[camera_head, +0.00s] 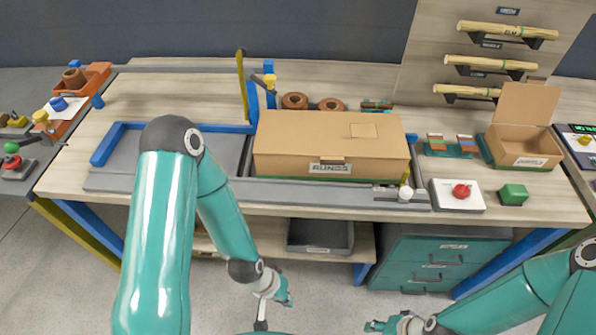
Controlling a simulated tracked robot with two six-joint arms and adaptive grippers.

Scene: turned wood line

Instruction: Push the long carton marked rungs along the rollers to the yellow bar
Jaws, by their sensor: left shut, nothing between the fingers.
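The long brown carton (320,143), labelled RUNGS on its front, lies closed on the right part of a grey conveyor bed (215,150). Separate rollers cannot be made out. A tall thin yellow bar (242,85) stands upright behind the carton's left end, beside blue posts. My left gripper (286,291) is shut and empty, low in front of the table and well apart from the carton. My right gripper (372,326) is at the bottom edge, also away from the carton; its finger opening is unclear.
A red button box (458,194), green block (513,194) and open carton (525,138) stand to the right. The bed left of the carton is clear.

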